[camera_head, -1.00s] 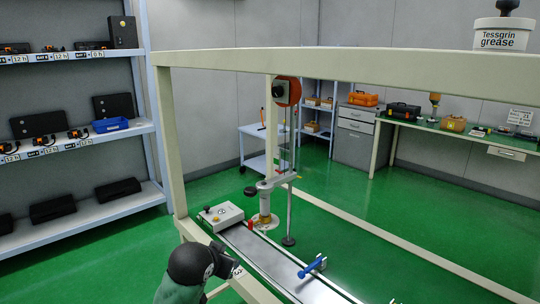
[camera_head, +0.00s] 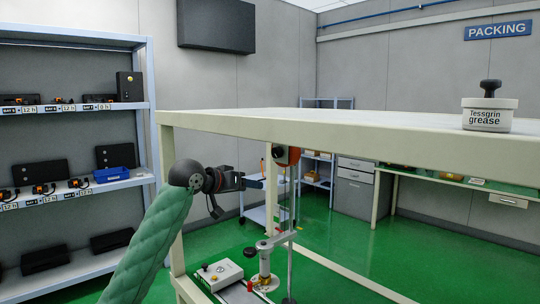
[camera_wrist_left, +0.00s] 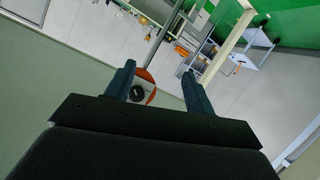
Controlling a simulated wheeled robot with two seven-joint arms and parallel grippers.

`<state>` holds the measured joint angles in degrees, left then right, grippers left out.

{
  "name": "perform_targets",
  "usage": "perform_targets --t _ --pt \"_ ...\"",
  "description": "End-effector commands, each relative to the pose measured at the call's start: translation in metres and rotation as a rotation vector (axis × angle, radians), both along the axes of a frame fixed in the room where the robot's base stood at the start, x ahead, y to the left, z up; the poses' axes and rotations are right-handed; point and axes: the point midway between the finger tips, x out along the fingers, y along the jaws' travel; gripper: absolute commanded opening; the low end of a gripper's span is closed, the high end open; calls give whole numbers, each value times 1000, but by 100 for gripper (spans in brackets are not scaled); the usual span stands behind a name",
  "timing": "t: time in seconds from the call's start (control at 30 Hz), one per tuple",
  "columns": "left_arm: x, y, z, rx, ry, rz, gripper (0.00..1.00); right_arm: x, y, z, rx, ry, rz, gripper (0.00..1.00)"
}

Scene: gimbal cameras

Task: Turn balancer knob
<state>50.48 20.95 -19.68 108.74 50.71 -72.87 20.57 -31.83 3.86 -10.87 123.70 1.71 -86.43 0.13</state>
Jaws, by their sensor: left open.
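The balancer (camera_head: 289,155) is an orange-red round housing hanging under the cream frame's top beam, which hides its upper part in the head view. In the left wrist view the balancer (camera_wrist_left: 151,76) shows beyond the fingers, with a black round knob (camera_wrist_left: 137,93) on its pale face. The knob appears near the left-hand finger, with a gap in depth that I cannot judge. My left gripper (camera_head: 258,182) is raised just left of the balancer in the head view. Its two fingers are apart and empty in the wrist view (camera_wrist_left: 159,72). My right gripper is out of view.
The cream frame's top beam (camera_head: 330,138) runs above my left gripper, and a frame post (camera_head: 168,200) stands beside my forearm. A grease tub (camera_head: 489,115) sits on top. Below are a vertical rod (camera_head: 291,245) and a grey box (camera_head: 220,274). Shelves (camera_head: 70,190) stand left.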

Motion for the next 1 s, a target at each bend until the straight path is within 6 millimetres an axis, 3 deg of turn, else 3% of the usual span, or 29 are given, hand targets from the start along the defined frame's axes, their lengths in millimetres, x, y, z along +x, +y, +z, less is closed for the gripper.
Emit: perform_targets --t 0.1,0.37,0.6,0.8,1.0 --pt "16 -2 11 -182 115 -33 54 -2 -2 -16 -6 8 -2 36" --pt "47 -8 7 -728 535 -94 54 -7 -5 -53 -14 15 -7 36" --pt "59 -2 39 -1250 959 -147 54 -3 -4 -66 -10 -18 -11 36" --pt "62 3 52 -1436 1133 -139 54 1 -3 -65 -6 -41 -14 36" --pt "63 1 53 -1469 1194 -128 54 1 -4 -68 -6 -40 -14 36"
